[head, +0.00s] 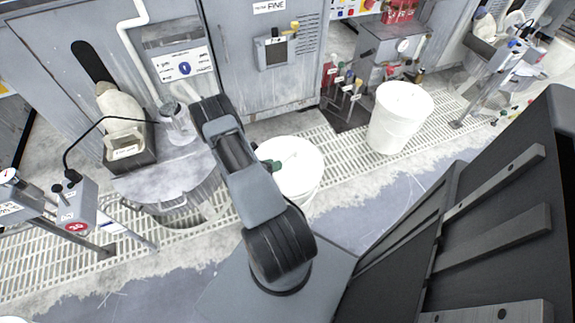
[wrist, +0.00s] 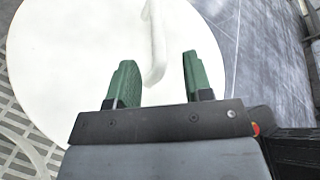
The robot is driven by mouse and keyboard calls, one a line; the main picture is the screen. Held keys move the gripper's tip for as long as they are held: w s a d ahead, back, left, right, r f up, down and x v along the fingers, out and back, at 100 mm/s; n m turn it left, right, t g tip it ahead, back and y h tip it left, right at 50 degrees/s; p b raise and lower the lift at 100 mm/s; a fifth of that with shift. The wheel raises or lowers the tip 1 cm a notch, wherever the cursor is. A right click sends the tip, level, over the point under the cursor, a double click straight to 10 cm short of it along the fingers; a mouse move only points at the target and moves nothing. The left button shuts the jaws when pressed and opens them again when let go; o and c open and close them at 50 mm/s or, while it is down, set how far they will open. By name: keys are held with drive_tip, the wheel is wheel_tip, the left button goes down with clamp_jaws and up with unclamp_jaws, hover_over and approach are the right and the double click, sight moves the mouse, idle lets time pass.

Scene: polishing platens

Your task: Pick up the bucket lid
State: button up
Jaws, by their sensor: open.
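The bucket lid (wrist: 65,60) is a round white disc that fills much of the wrist view. A raised white handle (wrist: 156,40) runs across its middle. My gripper (wrist: 159,63) is open over the lid, with one green finger on each side of the handle's near end. I cannot tell whether the fingers touch the lid. In the head view the lid (head: 303,168) tops a white bucket just right of my arm, which hides its left part. One green finger of my gripper (head: 268,164) shows at the lid's left side.
Another white bucket (head: 397,125) stands to the right on the floor grating (head: 345,165). Grey cabinets (head: 265,85) stand behind. A round metal platen housing (head: 165,190) is at the left. Bare floor (head: 375,205) lies in front of the buckets.

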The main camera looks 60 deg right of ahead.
sight(283, 161)
drive_tip(key=shift+b+x, duration=0.75)
drive_tip(key=shift+x, duration=1.9)
drive_tip(key=shift+w, duration=0.1)
drive_tip(key=shift+r, duration=0.1)
drive_tip(key=shift+c, duration=0.4)
clamp_jaws()
